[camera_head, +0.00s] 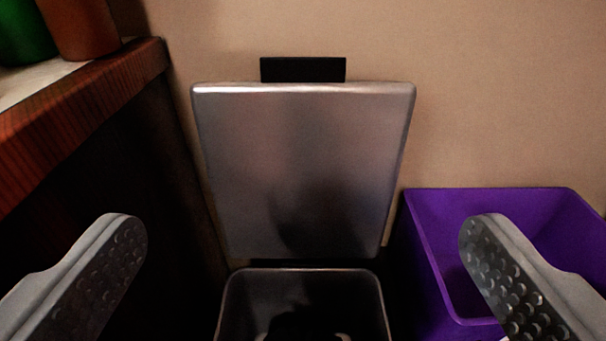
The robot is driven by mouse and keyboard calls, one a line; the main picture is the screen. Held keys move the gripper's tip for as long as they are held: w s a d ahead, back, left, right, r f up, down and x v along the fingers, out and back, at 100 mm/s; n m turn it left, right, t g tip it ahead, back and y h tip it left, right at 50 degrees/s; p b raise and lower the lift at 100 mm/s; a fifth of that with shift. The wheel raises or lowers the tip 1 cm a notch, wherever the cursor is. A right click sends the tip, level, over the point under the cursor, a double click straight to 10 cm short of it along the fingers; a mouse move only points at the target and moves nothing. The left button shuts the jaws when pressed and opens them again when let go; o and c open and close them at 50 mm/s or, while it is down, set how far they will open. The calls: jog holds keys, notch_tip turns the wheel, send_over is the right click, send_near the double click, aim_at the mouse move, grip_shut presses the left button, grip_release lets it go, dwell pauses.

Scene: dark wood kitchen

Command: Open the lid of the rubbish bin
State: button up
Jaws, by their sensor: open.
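The rubbish bin (232,300) stands low in the middle of the view, its dark inside showing. Its grey metal lid (303,150) is raised upright against the wall behind the bin. A black tab (303,69) sticks up from the lid's top edge. My gripper (303,238) is open, with one finger at the left and one at the right of the picture. Nothing is between the fingers, and neither finger appears to touch the lid. The lower part of the bin is out of the frame.
A purple container (425,260), open at the top, stands right of the bin, partly behind my right finger. A wooden counter (90,105) juts in at the left, with a green object (25,30) and a reddish-brown object (80,28) on it. A beige wall closes the back.

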jog(key=s+r+t, duration=0.1)
jog(key=s+r, duration=2.3)
jog(key=g, duration=0.3)
send_over(303, 60)
jog(key=s, duration=1.6)
notch_tip(303, 60, down, 20)
jog(key=x, duration=1.7)
jog(key=shift+w+f, duration=0.2)
jog(key=shift+f, duration=0.25)
jog(key=c, duration=1.1)
jog(key=s+t, duration=0.2)
jog(key=s, duration=0.9)
jog(key=shift+s+f, duration=0.2)
jog(key=shift+f, duration=0.05)
